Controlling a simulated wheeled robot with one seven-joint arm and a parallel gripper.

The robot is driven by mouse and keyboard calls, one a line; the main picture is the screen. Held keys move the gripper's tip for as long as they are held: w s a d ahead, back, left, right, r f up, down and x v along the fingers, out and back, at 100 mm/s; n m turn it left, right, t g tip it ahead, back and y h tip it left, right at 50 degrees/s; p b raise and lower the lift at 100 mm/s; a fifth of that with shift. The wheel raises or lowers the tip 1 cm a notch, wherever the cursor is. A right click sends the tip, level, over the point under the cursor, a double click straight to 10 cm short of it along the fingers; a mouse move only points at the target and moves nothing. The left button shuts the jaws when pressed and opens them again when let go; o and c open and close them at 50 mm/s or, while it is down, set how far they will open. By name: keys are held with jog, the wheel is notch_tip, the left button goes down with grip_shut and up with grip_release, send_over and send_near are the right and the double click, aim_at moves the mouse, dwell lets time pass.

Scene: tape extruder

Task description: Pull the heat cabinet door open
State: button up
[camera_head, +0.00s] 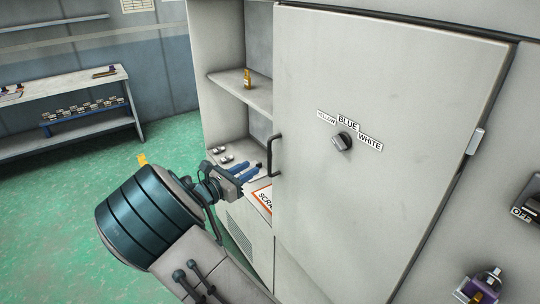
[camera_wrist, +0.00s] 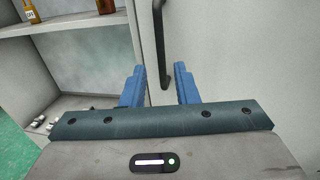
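The heat cabinet door (camera_head: 390,120) is a large pale grey panel. It looks shut, with a hinge at its right edge. Its dark bar handle (camera_head: 273,157) runs upright near the left edge; the handle also shows in the wrist view (camera_wrist: 163,45). A dial (camera_head: 341,141) with yellow, blue and white labels sits mid-door. My gripper (camera_head: 252,171) is just left of the handle. In the wrist view its two blue fingers (camera_wrist: 160,85) are apart, with the handle's lower end in the gap between them as seen there. Whether they touch it I cannot tell.
Left of the door is an open shelf (camera_head: 240,90) with a brown bottle (camera_head: 247,77). Small metal parts (camera_head: 226,156) and a scrap sign (camera_head: 264,197) lie on the lower surface. A switch marked OFF (camera_head: 526,212) is at the right. Green floor (camera_head: 80,190) is free at the left.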

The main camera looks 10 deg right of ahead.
jog(key=p, duration=0.2)
send_over(269, 173)
jog(key=shift+w+d, duration=0.15)
jog(key=shift+w, duration=0.2)
grip_shut()
